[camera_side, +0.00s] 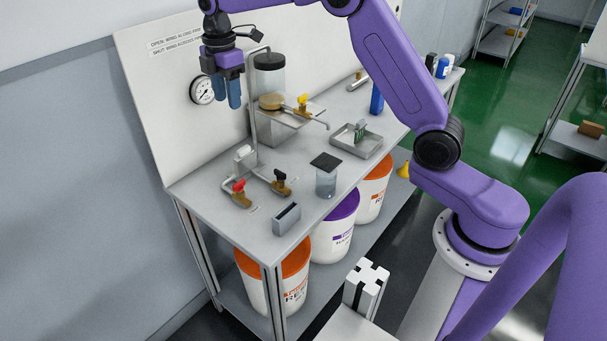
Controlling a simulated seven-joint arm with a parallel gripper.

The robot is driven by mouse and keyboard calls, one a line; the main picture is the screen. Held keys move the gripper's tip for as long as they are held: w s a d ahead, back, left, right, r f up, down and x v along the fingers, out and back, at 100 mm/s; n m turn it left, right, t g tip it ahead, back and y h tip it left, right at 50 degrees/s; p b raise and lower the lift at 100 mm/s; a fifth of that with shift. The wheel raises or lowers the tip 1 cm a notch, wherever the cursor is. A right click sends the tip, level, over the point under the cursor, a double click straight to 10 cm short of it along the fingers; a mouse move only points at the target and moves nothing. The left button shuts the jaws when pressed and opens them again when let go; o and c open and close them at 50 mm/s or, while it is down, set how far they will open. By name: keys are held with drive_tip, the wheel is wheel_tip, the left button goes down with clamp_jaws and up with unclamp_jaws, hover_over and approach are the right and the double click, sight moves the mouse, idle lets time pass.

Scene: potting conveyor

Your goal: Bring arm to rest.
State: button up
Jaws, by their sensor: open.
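My gripper (228,98) hangs in the air at the upper left, above the bench and in front of the white back panel. Its blue fingers point down, apart, with nothing visible between them. It is left of the clear cylinder (270,78) with a dark top and appears clear of it. My purple arm reaches across the top of the view from its mount at the lower right.
The bench (207,187) holds a red-handled valve (239,187), a black-handled valve (280,178), a lidded beaker (326,183), a slotted grey block (286,218) and a metal tray (372,146). A gauge (202,90) is on the panel. Buckets (334,237) stand below.

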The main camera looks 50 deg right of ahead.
drive_tip(key=s+a+r+m, duration=0.15)
drive_tip(key=s+a, duration=0.45)
drive_tip(key=s, duration=0.6)
drive_tip(key=s+d+f+m, duration=0.1)
drive_tip(key=s+d, duration=0.1)
drive_tip(key=s, duration=0.8)
drive_tip(key=s+d+f+m, duration=0.1)
drive_tip(key=s+d+f, duration=0.1)
drive_tip(key=s, duration=0.8)
drive_tip(key=s+d+f+m, duration=0.1)
drive_tip(key=s+d+f, duration=0.1)
drive_tip(key=s, duration=0.8)
drive_tip(key=shift+d, duration=0.5)
drive_tip(key=shift+w, duration=0.1)
